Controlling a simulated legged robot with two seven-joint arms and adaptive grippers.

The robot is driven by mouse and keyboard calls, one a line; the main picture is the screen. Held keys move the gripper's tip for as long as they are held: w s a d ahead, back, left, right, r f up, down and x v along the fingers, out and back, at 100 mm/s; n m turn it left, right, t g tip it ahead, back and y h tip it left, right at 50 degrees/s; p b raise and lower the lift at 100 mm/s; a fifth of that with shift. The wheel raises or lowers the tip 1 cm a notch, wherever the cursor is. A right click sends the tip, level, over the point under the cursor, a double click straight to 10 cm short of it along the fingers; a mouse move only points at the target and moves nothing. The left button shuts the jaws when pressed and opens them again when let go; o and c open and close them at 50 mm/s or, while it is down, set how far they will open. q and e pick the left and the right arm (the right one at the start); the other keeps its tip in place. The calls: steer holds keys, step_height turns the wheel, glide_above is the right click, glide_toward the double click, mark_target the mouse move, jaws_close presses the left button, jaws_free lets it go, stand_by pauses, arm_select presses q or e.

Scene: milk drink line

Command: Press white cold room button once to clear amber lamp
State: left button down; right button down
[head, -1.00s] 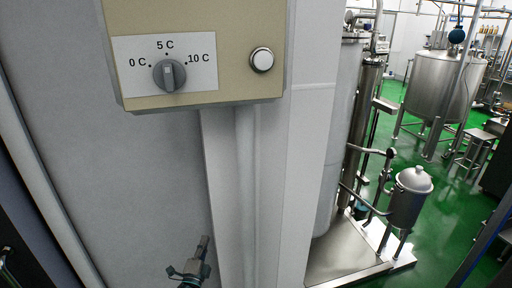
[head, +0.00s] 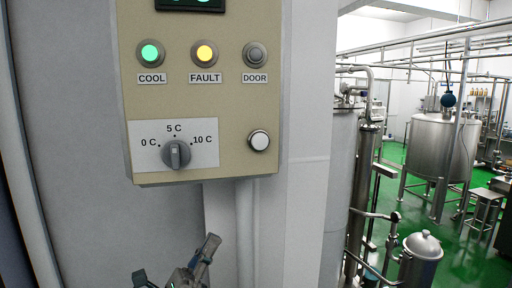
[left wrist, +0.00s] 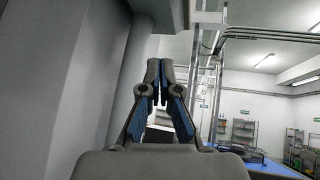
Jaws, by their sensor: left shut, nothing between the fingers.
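The white button (head: 259,140) sits at the lower right of the beige control box (head: 228,108) on the grey wall. Above it, the amber FAULT lamp (head: 204,53) is lit and the green COOL lamp (head: 150,53) is lit. The DOOR lamp (head: 255,54) is grey and unlit. My left gripper (head: 211,243) is shut and empty, below the box and lower left of the button, apart from both. In the left wrist view its fingers (left wrist: 158,70) meet and point up along the wall. My right gripper is not in view.
A temperature dial (head: 176,153) sits left of the button, its pointer near 5 C. A dark display (head: 190,4) is cut off at the top. A grey conduit (head: 245,230) runs down below the box. Steel tanks (head: 440,150) stand on green floor at right.

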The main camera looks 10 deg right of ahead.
mark_target(260, 142)
arm_select(q)
steer(key=s+d+r+m+g+y, duration=0.4)
steer(key=s+d+r+m+g, duration=0.7)
steer(key=m, duration=1)
steer(key=s+a+r+m+t+y, duration=0.1)
steer(key=s+r+m+t+y, duration=0.2)
steer(key=r+t+y, duration=0.5)
step_height(260, 142, up, 2)
steer(key=t, duration=0.4)
steer(key=shift+s+r+m+t, duration=0.2)
steer(key=shift+s+m+t, duration=0.1)
steer(key=shift+s, duration=0.05)
steer(key=shift+w+a+p, duration=0.15)
steer(key=shift+w+p, duration=1.6)
steer(key=shift+w, duration=2.6)
